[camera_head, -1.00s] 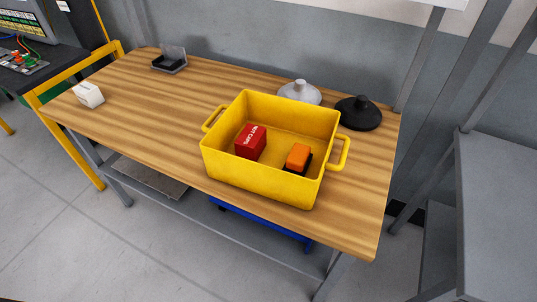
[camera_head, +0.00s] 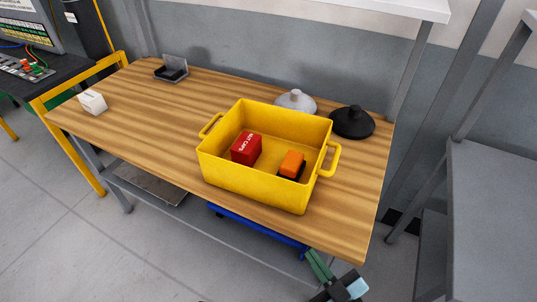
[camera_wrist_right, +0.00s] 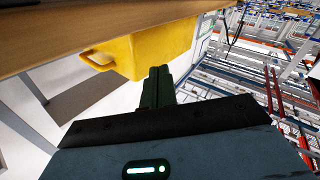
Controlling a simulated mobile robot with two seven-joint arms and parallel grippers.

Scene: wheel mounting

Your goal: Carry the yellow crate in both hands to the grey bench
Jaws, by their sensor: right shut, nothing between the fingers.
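The yellow crate (camera_head: 255,188) stands upright on the wooden table (camera_head: 150,110), near its front edge. It has a loop handle on its left side and one on its right side, and both are free. Inside lie a red box (camera_head: 246,149) and an orange block on a black base (camera_head: 291,164). My right gripper (camera_head: 313,256) is shut and empty, below and in front of the table's front edge, apart from the crate. In the right wrist view its fingers (camera_wrist_right: 160,72) are together, with the crate (camera_wrist_right: 150,45) beyond them. My left gripper is not in view.
A grey bench (camera_head: 495,190) stands at the right, its visible top bare. A white lidded shape (camera_head: 296,101) and a black one (camera_head: 352,122) sit behind the crate. A white box (camera_head: 93,102) and a small dark tray (camera_head: 171,69) are on the table's left part.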

